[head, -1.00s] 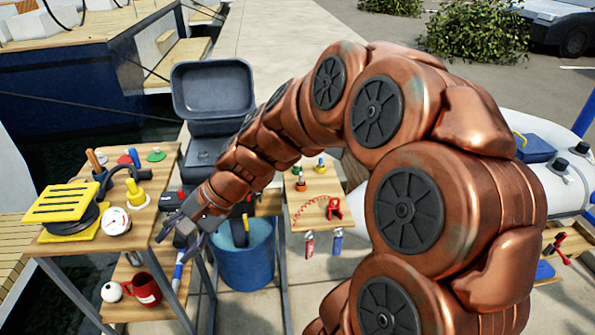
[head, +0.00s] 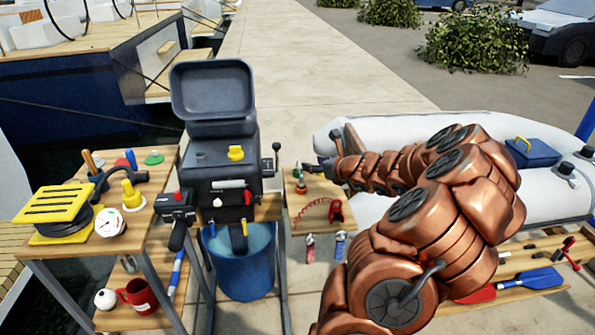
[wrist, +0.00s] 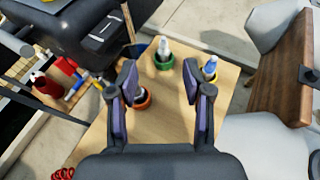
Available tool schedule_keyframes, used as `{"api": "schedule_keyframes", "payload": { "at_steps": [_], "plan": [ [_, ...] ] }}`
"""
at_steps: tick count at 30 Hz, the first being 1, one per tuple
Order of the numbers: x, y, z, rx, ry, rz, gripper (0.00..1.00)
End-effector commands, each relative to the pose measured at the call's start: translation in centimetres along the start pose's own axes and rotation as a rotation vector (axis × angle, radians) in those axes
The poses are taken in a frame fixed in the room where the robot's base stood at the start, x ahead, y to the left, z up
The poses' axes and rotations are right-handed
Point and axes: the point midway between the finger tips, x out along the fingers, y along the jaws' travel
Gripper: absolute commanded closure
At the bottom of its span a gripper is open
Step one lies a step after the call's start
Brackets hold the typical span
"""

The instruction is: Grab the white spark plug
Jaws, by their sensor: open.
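The small wooden table shows in the wrist view (wrist: 175,115) with several small coloured holders on it. A white spark plug (wrist: 164,46) stands upright in a green holder at the table's far edge. A dark-topped piece (wrist: 138,93) sits in an orange holder, partly hidden by the left finger. A blue-and-white piece (wrist: 210,67) stands in a yellow holder beyond the right finger. My gripper (wrist: 160,80) is open and empty above the table, with the white plug ahead between its fingers. In the head view my gripper (head: 319,171) is over the small table, its fingers hard to make out.
The outboard motor (head: 220,165) with its cover up and a blue bucket (head: 243,260) stand left of the small table. A white inflatable boat (head: 375,130) lies behind and right. A wooden board (wrist: 283,65) rises at right.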

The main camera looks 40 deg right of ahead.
Motion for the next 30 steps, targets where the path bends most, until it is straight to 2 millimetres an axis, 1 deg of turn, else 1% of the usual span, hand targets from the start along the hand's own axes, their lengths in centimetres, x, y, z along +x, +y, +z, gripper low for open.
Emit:
{"api": "schedule_keyframes", "payload": {
  "at_steps": [3, 9, 12, 20, 30],
  "plan": [
    [1.7, 0.2, -0.1, -0.003, 0.002, 0.004, 0.50],
    [4.3, 0.2, 0.0, -0.004, 0.001, 0.006, 0.50],
    [5.2, 0.2, 0.0, -0.005, 0.000, 0.005, 0.50],
    [6.2, 0.1, -0.1, -0.006, 0.001, 0.005, 0.50],
    [9.5, -0.5, -0.8, -0.007, 0.004, 0.006, 0.50]
  ]
}}
